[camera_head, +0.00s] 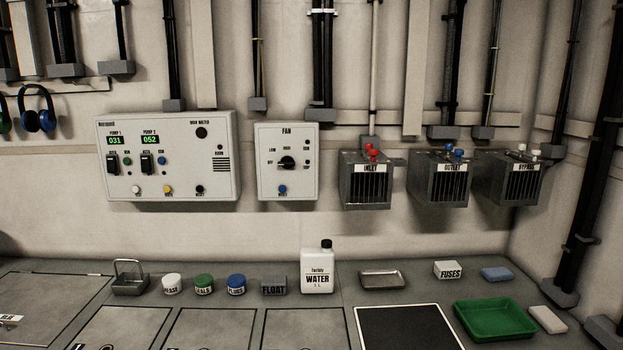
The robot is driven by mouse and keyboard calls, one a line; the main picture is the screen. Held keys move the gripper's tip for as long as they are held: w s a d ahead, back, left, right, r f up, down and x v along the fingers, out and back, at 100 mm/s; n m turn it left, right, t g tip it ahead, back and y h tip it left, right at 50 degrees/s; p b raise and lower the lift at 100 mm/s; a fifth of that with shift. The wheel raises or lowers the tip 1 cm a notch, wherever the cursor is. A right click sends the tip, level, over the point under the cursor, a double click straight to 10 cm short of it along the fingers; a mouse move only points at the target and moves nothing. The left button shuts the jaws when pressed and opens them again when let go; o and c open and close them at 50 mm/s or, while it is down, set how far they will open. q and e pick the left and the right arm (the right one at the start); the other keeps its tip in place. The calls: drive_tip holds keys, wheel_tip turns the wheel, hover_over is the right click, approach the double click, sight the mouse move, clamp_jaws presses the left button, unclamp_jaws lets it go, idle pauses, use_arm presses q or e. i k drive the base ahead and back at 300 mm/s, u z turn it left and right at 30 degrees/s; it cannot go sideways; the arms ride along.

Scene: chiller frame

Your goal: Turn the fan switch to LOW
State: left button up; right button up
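The fan switch (287,162) is a black rotary knob in the middle of the pale grey FAN box (286,187) on the wall. Small labels surround it, with LOW at its upper left and OFF at its left. The knob's handle looks roughly level, but its pointer is too small to tell which label it is set to. A blue button sits below the knob. Neither my left nor my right gripper is in view, and nothing covers the fan switch.
A larger pump panel (168,188) hangs left of the FAN box. INLET (367,190), OUTLET and BYPASS boxes hang to its right. Below, a grey bench holds several tubs, a white water jug (317,270) and a green tray (495,335). The space before the FAN box is clear.

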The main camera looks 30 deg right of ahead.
sight(287, 162)
drive_tip(key=u, duration=0.9)
drive_tip(key=i, duration=1.05)
drive_tip(key=z, duration=0.3)
